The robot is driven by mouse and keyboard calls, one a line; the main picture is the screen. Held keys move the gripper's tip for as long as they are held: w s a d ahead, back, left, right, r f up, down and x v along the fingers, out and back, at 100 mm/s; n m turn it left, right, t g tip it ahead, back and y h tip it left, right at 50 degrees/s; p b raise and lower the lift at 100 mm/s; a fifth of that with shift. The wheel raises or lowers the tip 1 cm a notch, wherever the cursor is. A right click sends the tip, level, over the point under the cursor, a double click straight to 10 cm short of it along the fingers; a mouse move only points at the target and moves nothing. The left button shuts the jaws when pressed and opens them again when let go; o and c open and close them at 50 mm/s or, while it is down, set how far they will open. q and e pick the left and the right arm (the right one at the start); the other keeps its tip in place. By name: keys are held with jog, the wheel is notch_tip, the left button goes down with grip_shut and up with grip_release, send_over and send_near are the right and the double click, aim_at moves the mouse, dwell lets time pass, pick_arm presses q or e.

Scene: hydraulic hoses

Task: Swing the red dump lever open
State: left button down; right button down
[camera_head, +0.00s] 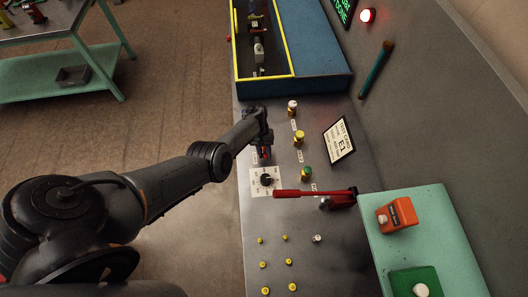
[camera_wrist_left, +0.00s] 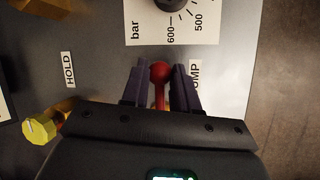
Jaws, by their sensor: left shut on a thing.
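The red dump lever (camera_wrist_left: 160,72) shows in the left wrist view as a round red knob on a short red stem. My left gripper (camera_wrist_left: 160,88) is shut on it, with one dark finger on each side of the stem and the knob showing near the fingertips. A partly covered label ending in "MP" (camera_wrist_left: 196,75) lies beside the fingers. In the head view my left gripper (camera_head: 264,151) is over the grey panel, just above the dial plate (camera_head: 265,181); it mostly hides the lever there. My right gripper is not in view.
A long red handle (camera_head: 310,193) lies across the panel below the dial. Yellow, green and white-topped valves (camera_head: 299,138) stand right of my gripper. A blue tray with yellow edging (camera_head: 310,88) is behind. An orange box (camera_head: 396,215) sits on a green shelf at right.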

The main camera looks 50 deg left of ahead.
pick_arm(q)
jog(key=c, duration=0.9)
grip_release()
jog(key=shift+w, duration=0.1)
jog(key=shift+o, duration=0.2)
jog(key=shift+r, duration=0.1)
jog(key=shift+a+r, duration=0.2)
jog(key=shift+r, duration=0.1)
jog(key=p+v, duration=0.2)
jog(key=v, duration=0.8)
jog(key=shift+f, duration=0.1)
